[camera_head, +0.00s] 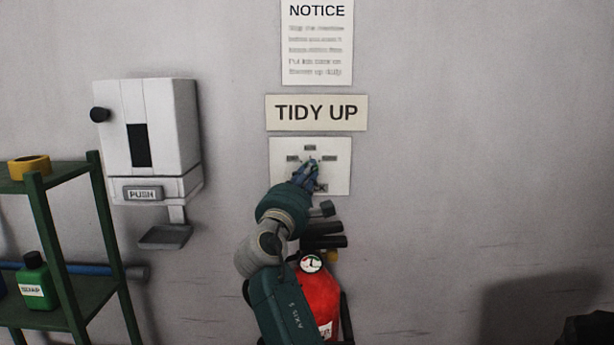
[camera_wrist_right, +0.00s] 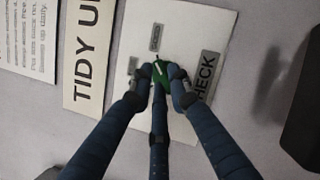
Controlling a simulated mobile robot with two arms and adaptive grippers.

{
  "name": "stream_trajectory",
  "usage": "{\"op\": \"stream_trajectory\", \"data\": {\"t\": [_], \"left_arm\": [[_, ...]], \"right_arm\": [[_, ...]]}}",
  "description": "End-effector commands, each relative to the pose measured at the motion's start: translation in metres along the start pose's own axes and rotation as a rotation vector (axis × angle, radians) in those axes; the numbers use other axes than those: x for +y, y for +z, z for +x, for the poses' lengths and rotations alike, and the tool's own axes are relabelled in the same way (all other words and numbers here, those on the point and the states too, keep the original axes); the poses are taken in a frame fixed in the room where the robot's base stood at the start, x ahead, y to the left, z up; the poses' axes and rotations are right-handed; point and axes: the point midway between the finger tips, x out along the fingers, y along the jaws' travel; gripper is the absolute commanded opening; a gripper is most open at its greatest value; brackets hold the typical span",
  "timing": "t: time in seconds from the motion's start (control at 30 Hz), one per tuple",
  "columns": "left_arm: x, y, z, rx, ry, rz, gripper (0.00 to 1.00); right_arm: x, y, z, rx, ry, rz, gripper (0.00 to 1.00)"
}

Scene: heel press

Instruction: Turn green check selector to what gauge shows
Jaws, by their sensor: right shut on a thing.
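The green check selector (camera_wrist_right: 163,72) is a small green knob on a white panel (camera_head: 340,182) on the wall. The wrist view shows a white mark on the knob, and grey label plates with small text around it; I cannot tell which plate the mark points at. My right gripper (camera_head: 311,168) reaches up to the panel, its fingers (camera_wrist_right: 160,78) closed around the knob. The fingers partly hide the knob and the lower labels. The round gauge (camera_head: 311,263) is on a red fire extinguisher (camera_head: 322,297) below; its needle reading is too small to tell. My left gripper is out of view.
A "TIDY UP" sign (camera_head: 316,113) and a notice (camera_head: 317,42) hang above the panel. A white dispenser (camera_head: 160,125) is on the wall to the left. A green shelf (camera_head: 70,300) holds a green bottle (camera_head: 35,281) and a yellow roll (camera_head: 29,167). The wall to the right is clear.

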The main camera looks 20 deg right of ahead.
Motion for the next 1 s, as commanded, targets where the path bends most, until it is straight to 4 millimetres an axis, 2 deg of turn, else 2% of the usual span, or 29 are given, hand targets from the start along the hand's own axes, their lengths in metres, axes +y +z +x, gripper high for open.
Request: {"op": "stream_trajectory", "data": {"t": [0.27, 0.3, 0.4, 0.77, 1.0], "left_arm": [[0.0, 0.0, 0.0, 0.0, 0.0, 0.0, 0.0], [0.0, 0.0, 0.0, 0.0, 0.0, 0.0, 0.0], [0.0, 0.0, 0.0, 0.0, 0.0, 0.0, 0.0], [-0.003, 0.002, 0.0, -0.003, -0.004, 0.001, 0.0], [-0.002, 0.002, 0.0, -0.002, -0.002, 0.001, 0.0]], "right_arm": [[-0.002, -0.001, 0.0, 0.002, -0.005, 0.003, 0.0], [-0.002, -0.001, 0.0, 0.002, -0.005, 0.002, 0.19], [-0.002, -0.001, 0.0, 0.001, -0.005, 0.002, 0.36], [0.003, 0.003, 0.001, -0.001, -0.001, 0.002, 0.36], [0.036, 0.027, 0.011, -0.002, 0.002, 0.005, 0.36]]}}
